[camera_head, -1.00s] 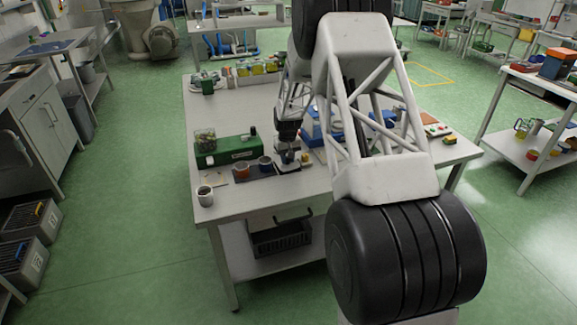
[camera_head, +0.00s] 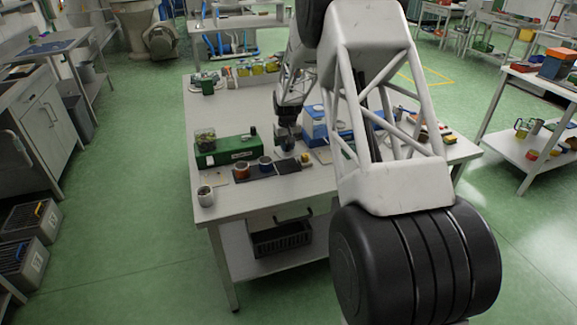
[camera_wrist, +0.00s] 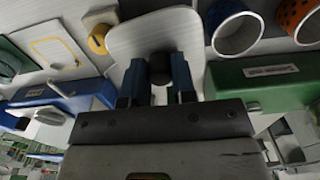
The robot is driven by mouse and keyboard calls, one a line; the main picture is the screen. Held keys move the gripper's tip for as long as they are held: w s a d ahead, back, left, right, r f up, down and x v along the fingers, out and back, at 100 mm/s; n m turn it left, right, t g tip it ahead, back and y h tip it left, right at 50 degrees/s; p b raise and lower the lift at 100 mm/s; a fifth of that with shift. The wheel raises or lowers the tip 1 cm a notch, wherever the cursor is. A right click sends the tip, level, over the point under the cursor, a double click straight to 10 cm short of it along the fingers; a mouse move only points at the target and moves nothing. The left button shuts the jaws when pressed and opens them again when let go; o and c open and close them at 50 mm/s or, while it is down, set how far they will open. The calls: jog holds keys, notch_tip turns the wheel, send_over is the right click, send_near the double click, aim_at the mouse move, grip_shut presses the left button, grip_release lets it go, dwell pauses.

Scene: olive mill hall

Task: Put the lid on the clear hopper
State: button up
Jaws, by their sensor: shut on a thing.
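My gripper (camera_wrist: 158,85) is shut on the black knob (camera_wrist: 160,68) of a pale, flat lid with rounded corners (camera_wrist: 128,42). In the head view my gripper (camera_head: 286,128) is above the front middle of the table, right of the green machine (camera_head: 228,154). The clear hopper (camera_head: 205,140) stands on the machine's left end, with dark and greenish contents and its top seemingly uncovered. In the wrist view the green machine (camera_wrist: 250,82) shows to the right; I cannot make out the hopper there.
An orange cup (camera_head: 241,171) and a blue cup (camera_head: 265,164) stand on a dark mat in front of the machine. A speckled white cup (camera_head: 205,196) is at the front left corner. A blue-and-white box (camera_head: 314,126) is right of my gripper. Jars line the back.

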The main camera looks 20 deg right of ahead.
jog(key=shift+r, duration=0.15)
jog(key=a+r, duration=1.4)
jog(key=r, duration=0.3)
jog(key=w+a+f, duration=0.3)
jog(key=w+a, duration=0.4)
jog(key=a, duration=0.1)
jog(key=w+a+f+m, duration=0.1)
jog(key=w+a+f, duration=0.2)
jog(key=w+a, duration=0.4)
jog(key=shift+a, duration=0.35)
jog(key=shift+f, duration=0.1)
jog(key=shift+f, duration=1.75)
jog(key=shift+f, duration=0.75)
dwell(0.7)
